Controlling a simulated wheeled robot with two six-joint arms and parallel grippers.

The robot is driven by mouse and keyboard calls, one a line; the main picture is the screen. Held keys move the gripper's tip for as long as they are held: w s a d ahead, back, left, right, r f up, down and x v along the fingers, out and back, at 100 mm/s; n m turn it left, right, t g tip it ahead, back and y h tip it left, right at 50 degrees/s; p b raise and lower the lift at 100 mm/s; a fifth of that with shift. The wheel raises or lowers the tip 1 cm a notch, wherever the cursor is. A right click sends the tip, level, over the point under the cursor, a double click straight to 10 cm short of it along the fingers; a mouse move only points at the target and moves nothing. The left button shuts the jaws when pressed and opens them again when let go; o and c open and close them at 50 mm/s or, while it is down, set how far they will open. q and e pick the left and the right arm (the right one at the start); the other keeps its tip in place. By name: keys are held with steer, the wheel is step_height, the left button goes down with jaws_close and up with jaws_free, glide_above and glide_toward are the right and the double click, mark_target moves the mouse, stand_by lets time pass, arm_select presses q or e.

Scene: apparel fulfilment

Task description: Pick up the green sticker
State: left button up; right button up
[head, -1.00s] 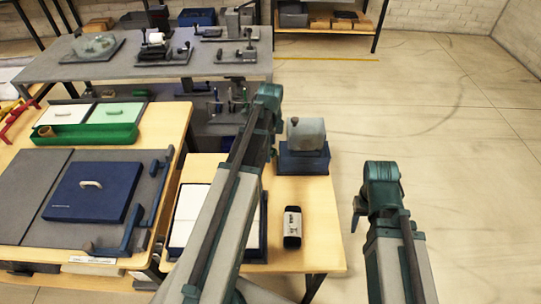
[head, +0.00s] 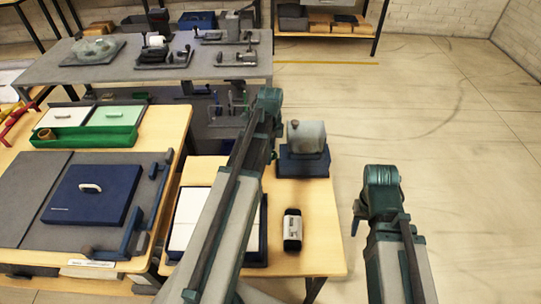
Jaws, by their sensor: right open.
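A pale green square with a small handle-like mark, which may be the green sticker (head: 117,116), lies at the right of a green tray (head: 97,136) on the left wooden table. A white square (head: 64,117) lies beside it on the left. My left gripper (head: 272,155) is at the end of the arm over the small wooden table, well to the right of the green tray; its fingers are mostly hidden, so its opening is unclear. My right gripper (head: 357,219) is open over the floor, right of the small table, far from the tray. It looks empty.
A blue case (head: 92,194) lies on a grey mat in front of the tray. A brown roll (head: 46,132) sits in the tray's left end. The small table holds a black and white device (head: 292,230) and a blue-based machine (head: 304,160). Floor at right is clear.

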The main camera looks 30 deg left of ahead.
arm_select(q)
steer(key=c, duration=0.5)
steer(key=shift+c, duration=0.2)
steer(key=shift+r, duration=0.1)
arm_select(e)
steer(key=shift+r, duration=0.1)
